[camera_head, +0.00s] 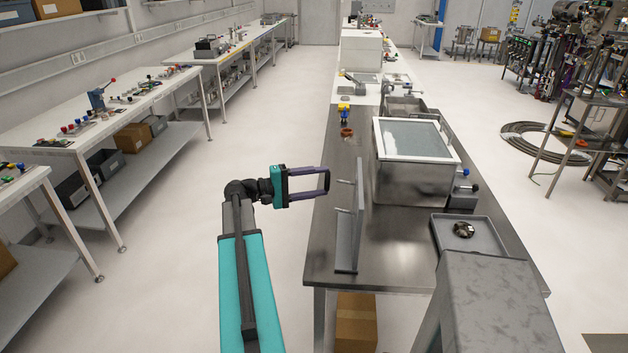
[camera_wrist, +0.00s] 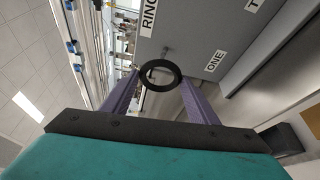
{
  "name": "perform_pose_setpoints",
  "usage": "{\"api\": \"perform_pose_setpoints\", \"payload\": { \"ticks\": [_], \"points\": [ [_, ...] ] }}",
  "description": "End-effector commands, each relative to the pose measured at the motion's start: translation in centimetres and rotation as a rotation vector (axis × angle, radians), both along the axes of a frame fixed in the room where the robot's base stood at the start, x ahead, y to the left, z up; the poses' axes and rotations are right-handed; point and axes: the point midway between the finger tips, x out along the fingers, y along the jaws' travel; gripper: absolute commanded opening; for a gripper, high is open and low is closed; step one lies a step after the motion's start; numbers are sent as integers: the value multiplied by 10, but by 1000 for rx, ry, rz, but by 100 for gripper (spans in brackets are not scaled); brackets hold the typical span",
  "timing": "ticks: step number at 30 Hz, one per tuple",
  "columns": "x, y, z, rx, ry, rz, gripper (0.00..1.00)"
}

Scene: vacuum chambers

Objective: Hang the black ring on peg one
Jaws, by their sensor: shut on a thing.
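The black ring (camera_wrist: 178,75) is held between the tips of the two purple fingers of my gripper (camera_wrist: 160,75), facing the grey peg board in the wrist view. In the head view my gripper (camera_head: 327,180) is to the left of the upright peg board (camera_head: 348,228), at about the height of its upper peg (camera_head: 346,182). In the wrist view a peg (camera_wrist: 166,51) shows just above the ring's rim. A label "ONE" (camera_wrist: 215,61) is to the right of the ring. The ring looks apart from the board; whether the peg enters it is unclear.
The board stands on the steel table (camera_head: 385,255) near its left edge. A steel box with a glass lid (camera_head: 412,141) is behind it, and a tray (camera_head: 483,247) holding a dark round part is to the right. Open floor lies left of the table.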

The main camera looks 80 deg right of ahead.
Motion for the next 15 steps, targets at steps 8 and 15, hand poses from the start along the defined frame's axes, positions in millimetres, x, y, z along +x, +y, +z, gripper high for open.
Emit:
{"api": "perform_pose_setpoints", "payload": {
  "ticks": [8, 15],
  "points": [
    [-14, -1, 0, 0, 0, -1, 32],
    [-24, -3, -1, 0, 0, -1, 32]
  ]
}}
